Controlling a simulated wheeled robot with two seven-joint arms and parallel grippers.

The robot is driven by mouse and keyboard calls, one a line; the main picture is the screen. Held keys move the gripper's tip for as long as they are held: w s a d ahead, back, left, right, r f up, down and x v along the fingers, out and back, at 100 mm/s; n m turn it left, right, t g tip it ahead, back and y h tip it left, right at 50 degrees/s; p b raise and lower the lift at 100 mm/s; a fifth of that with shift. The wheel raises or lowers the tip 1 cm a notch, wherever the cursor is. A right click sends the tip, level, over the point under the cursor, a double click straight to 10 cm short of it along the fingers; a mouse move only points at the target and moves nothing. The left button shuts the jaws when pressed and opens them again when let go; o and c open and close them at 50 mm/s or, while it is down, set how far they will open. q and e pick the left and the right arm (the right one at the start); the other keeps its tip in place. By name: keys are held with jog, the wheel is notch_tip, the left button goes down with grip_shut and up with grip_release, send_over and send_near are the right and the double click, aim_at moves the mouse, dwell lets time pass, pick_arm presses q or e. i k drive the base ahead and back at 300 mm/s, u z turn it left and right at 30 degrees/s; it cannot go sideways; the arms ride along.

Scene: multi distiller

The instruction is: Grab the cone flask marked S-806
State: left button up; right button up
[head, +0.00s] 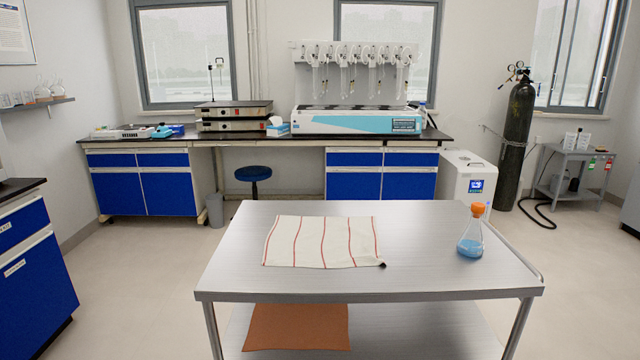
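A cone flask (470,240) stands upright on the right side of the steel table (420,285) in front of me. It is clear glass with blue liquid in its lower part and an orange cap. No marking can be read on it at this size, so I cannot tell whether it says S-806. Neither of my grippers shows in the head view.
A white cloth with red stripes (322,242) lies on the table's left and middle, a small dark object (383,265) at its corner. The steel top around the flask is clear. A back bench (270,138) holds a multi distiller (357,118). A gas cylinder (516,145) stands back right.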

aim_at(471, 243)
jog(key=z, duration=1.85)
jog(key=i, duration=1.1)
jog(key=u, duration=2.25)
